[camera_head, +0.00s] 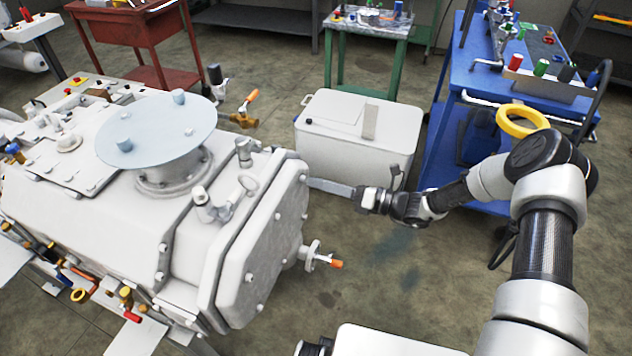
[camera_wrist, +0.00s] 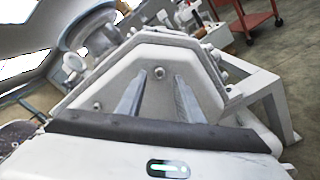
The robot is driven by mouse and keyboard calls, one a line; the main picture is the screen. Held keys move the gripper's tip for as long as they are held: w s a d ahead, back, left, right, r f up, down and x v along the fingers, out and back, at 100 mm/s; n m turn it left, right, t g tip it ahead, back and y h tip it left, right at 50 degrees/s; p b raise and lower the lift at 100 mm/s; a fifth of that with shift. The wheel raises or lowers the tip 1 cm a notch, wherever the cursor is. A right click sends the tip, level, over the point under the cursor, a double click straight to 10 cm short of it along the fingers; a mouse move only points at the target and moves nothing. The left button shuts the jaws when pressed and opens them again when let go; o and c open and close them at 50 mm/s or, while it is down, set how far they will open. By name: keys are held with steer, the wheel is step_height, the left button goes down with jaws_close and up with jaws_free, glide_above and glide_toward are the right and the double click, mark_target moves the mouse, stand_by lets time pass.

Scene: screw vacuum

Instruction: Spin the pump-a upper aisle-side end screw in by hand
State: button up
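The pale grey pump (camera_head: 110,205) fills the left of the head view, with its bolted end cover (camera_head: 262,240) facing right. In the wrist view the end cover (camera_wrist: 160,55) is ahead, with a small round screw head (camera_wrist: 159,73) near the middle. Another screw head (camera_wrist: 98,105) shows lower left. My gripper (camera_head: 318,185) points left at the cover's upper right edge. In the wrist view my gripper (camera_wrist: 161,84) has two tapered fingers apart, with the middle screw head seen between their tips. I cannot tell whether they touch it. No label tells which screw is the named one.
A white lidded box (camera_head: 358,145) stands behind my gripper. A blue workbench (camera_head: 520,80) with tools is at the upper right. Open floor lies right of the pump, below my arm.

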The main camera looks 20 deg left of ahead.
steer(key=s+d, duration=0.1)
steer(key=d, duration=1.4)
steer(key=shift+d+p, duration=0.3)
steer(key=shift+s, duration=0.1)
